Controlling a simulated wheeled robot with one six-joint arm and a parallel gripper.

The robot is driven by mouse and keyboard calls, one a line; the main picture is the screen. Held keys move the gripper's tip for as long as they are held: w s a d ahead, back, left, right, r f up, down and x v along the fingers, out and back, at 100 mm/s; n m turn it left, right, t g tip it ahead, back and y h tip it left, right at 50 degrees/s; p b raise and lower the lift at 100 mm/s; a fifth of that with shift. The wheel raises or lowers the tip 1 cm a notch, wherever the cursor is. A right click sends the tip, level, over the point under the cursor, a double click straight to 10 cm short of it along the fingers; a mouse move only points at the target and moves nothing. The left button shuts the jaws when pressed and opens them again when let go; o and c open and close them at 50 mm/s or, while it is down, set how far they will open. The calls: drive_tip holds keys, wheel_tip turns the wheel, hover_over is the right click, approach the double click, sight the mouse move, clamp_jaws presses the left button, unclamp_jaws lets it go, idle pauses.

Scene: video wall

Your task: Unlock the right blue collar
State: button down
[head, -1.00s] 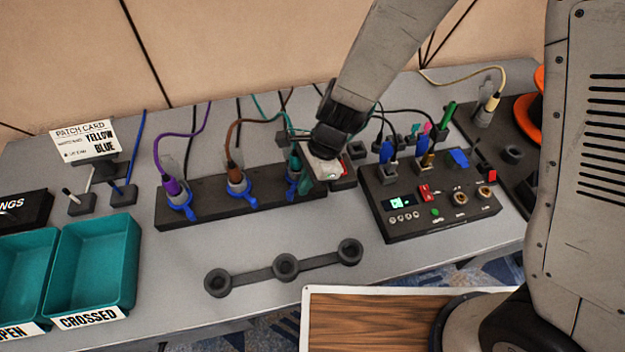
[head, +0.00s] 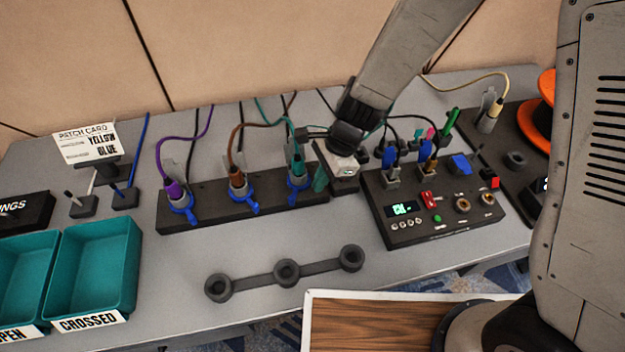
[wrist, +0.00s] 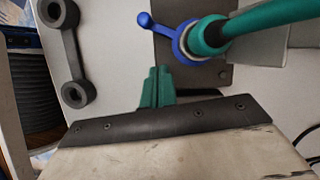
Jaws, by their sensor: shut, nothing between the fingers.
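The right blue collar (head: 299,183) sits around the base of the teal plug (head: 297,165) at the right end of the dark strip (head: 225,212).
Two more blue collars, under the purple plug (head: 175,190) and brown plug (head: 238,180), stand to the left. A tester box (head: 435,215) with plugs and switches stands close on the right. A three-ring bar (head: 285,272) lies in front. Cables run behind the strip.

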drive_tip(key=shift+w+d+r, duration=0.1)
drive_tip(key=shift+w+d, duration=0.1)
drive_tip(key=shift+d, duration=0.35)
drive_tip(key=shift+w+d+r, duration=0.1)
drive_tip(key=shift+w+d, duration=0.1)
drive_tip(key=shift+d, duration=0.3)
drive_tip(key=s+v, duration=0.1)
drive_tip(key=v, duration=0.8)
drive_tip(key=shift+w+r, duration=0.25)
drive_tip(key=shift+r, duration=0.05)
drive_tip(key=shift+d, duration=0.15)
